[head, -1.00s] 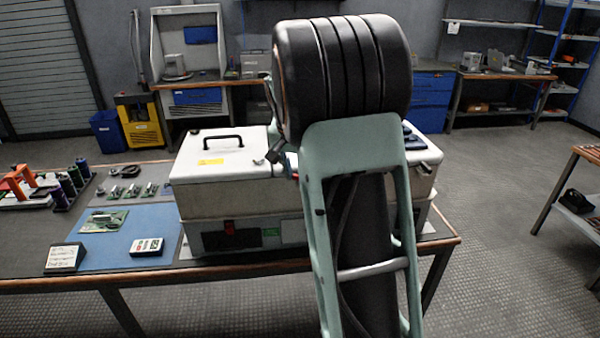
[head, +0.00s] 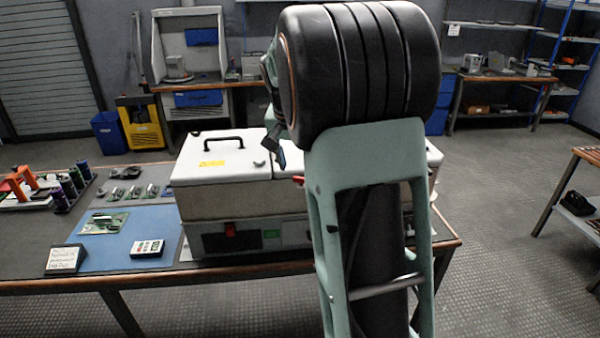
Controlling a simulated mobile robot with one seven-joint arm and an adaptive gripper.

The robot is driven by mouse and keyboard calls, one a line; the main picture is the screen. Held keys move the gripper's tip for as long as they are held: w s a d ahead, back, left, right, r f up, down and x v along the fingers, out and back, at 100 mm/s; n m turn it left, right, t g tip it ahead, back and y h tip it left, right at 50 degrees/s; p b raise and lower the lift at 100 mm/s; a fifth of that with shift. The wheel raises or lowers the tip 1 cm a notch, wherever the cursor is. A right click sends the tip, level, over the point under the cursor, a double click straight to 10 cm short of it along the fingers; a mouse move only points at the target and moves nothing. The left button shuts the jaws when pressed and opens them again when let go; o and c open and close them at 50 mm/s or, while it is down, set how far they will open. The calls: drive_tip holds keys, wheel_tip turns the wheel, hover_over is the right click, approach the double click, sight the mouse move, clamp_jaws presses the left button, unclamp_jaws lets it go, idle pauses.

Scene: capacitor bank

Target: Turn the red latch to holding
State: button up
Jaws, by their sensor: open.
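A small red piece, which looks like the red latch (head: 298,180), shows at the front of the white lidded cabinet (head: 225,200), right beside my arm's edge. Most of it is hidden behind my arm, so its setting cannot be read. My gripper (head: 275,149) shows only in part, as dark fingers sticking out left of my arm above the cabinet lid. It is open, with nothing seen between the fingers. It appears higher in the picture than the red piece and apart from it, though depth is hard to judge.
The cabinet's lower front has a red switch (head: 230,230) and a green label (head: 271,234). My arm blocks the cabinet's right part.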

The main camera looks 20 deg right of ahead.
drive_tip(key=v, duration=0.7)
drive_tip(key=shift+c, duration=0.2)
